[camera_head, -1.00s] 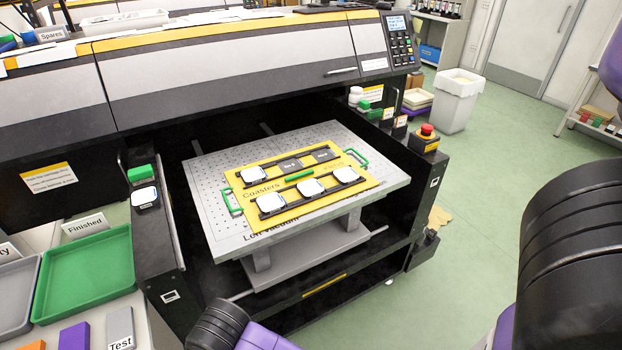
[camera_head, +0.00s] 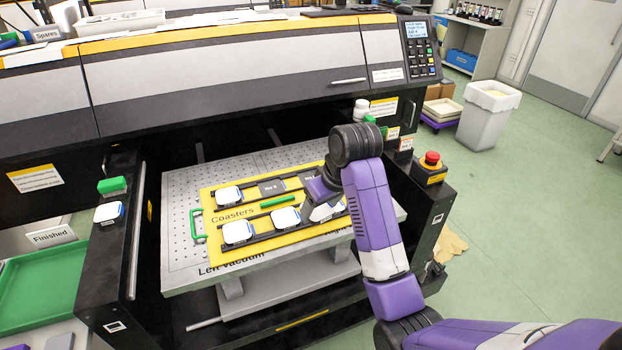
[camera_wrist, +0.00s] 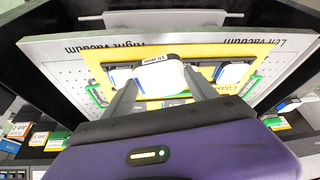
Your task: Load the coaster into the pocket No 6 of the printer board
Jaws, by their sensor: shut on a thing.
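The yellow printer board (camera_head: 214,250), lettered "Coasters", lies on the perforated vacuum table. White coasters with blue edges sit in its back-left pocket (camera_head: 228,195), front-left pocket (camera_head: 237,232) and front-middle pocket (camera_head: 286,218). A dark empty pocket (camera_head: 272,188) shows in the back row, with another dark pocket (camera_head: 308,178) to its right, partly behind my arm; its number is not readable. My gripper (camera_wrist: 158,88) is over the board's right half, shut on a white coaster (camera_wrist: 160,72) with a small label strip. My arm hides the board's right end in the head view.
A white-topped piece (camera_head: 108,213) and a green block (camera_head: 112,185) are on the printer's left ledge. The red emergency button (camera_head: 431,159) stands on the right ledge. A green handle (camera_head: 198,226) rises at the board's left edge. The printer body overhangs the table's back.

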